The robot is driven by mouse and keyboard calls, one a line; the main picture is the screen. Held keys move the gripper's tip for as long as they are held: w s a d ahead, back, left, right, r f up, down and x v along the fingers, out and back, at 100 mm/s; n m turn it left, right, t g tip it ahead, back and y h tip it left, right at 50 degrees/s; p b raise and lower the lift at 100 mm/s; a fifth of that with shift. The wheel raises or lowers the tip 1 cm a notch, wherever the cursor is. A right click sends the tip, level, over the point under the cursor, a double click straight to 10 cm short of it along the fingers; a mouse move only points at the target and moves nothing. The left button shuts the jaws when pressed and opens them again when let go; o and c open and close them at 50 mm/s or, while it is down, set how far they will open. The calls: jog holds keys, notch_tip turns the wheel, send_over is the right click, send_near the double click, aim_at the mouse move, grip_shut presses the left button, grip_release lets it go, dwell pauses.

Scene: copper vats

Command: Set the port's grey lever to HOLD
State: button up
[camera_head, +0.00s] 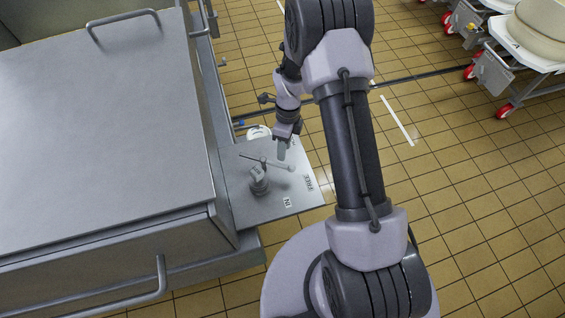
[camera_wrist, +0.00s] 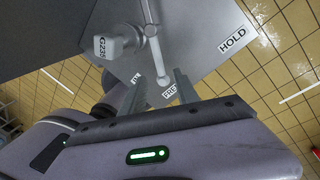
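The grey lever (camera_head: 276,164) is a thin rod with a round knob, on a post on a flat metal plate (camera_head: 245,205). In the wrist view the lever (camera_wrist: 158,62) has its knob at the FREE label (camera_wrist: 171,91). The HOLD label (camera_wrist: 233,40) lies to the right on the plate, clear of the lever. A third label (camera_wrist: 136,78) is partly hidden by a finger. My gripper (camera_wrist: 160,92) is open, its fingers either side of the knob's line; I cannot tell if they touch it. In the head view my gripper (camera_head: 282,150) is just above the knob.
A large steel vat housing (camera_head: 100,100) with bar handles fills the left. The post carries a G235 tag (camera_wrist: 101,47). Wheeled carts (camera_head: 495,70) stand at the upper right. Tiled floor (camera_head: 480,190) is open on the right.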

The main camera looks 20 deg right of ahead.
aim_at(268, 161)
jog(key=f, duration=0.2)
jog(key=f+b, duration=0.1)
jog(key=f, duration=0.1)
jog(key=s+f+b, duration=0.1)
jog(key=f, duration=0.1)
jog(key=shift+a+f, duration=0.3)
jog(key=shift+a, duration=0.05)
grip_shut()
dwell(0.9)
